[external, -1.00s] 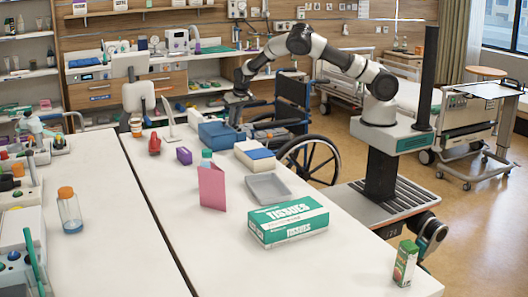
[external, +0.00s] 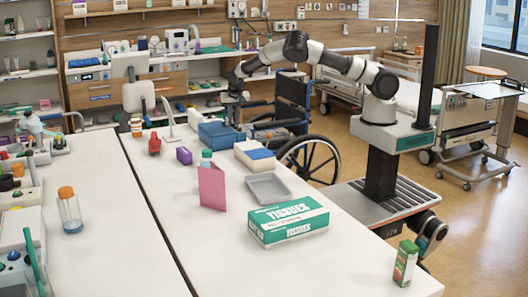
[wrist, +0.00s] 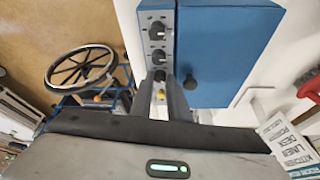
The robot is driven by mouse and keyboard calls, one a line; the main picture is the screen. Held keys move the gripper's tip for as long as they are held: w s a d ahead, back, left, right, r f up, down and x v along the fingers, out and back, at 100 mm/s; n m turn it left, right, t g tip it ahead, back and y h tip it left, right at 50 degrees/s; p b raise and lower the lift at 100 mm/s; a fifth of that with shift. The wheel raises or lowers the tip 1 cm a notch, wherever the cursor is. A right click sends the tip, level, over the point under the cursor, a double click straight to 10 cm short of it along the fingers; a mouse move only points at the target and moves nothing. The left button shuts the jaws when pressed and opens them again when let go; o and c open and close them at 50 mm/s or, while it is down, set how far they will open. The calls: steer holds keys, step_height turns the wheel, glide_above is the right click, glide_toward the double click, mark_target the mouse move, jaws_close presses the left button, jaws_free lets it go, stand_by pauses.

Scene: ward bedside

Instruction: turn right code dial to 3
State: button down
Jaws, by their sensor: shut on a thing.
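The blue lock box (external: 218,135) stands at the table's far right edge and also shows in the wrist view (wrist: 225,50). A grey panel on its side carries a column of dark code dials: a top dial (wrist: 157,30), a middle dial (wrist: 158,55) and a lowest dial (wrist: 160,75). My gripper (wrist: 168,82) is at the lowest dial and shut on it; the fingers partly hide that dial. Its number cannot be read. In the external view my gripper (external: 236,112) is behind the box.
The wheelchair (external: 292,100) stands close beside the table, near the box. A white-and-blue box (external: 254,156), a grey tray (external: 268,188), a pink card (external: 211,187) and a tissue box (external: 288,221) are on the table.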

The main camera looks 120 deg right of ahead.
steer(key=c, duration=2)
jaws_free()
